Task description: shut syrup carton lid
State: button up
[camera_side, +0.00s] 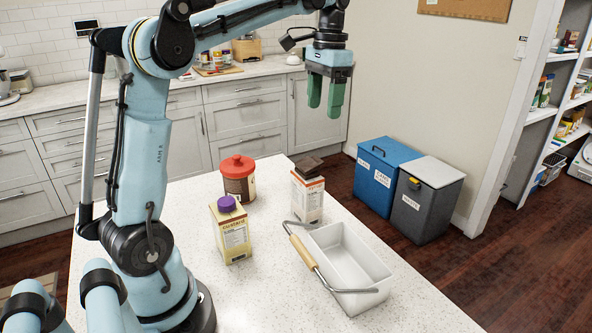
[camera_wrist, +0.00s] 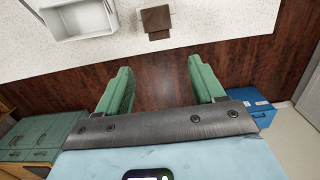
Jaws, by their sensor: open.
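A white and orange carton (camera_side: 307,198) with a dark brown lid (camera_side: 308,166) stands upright near the far right table edge; I take it as the syrup carton, its name too small to read. The lid sits tilted on top; how far open is unclear. My gripper (camera_side: 325,110) is open and empty, high above and beyond the carton. In the wrist view its fingers (camera_wrist: 160,68) are spread over the floor.
A white basket (camera_side: 345,255) with a wooden handle stands right beside the carton. A yellow carton with a purple cap (camera_side: 231,232) and a brown jar with a red lid (camera_side: 238,182) stand to the left. Blue (camera_side: 375,180) and grey bins (camera_side: 425,205) stand on the floor beyond.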

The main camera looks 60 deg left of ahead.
aim_at(310, 164)
jog(key=shift+t, duration=0.3)
jog(key=f, duration=1.1)
jog(key=shift+s+f, duration=0.2)
jog(key=shift+s, duration=0.1)
jog(key=c, duration=0.9)
jog(key=shift+o, duration=0.2)
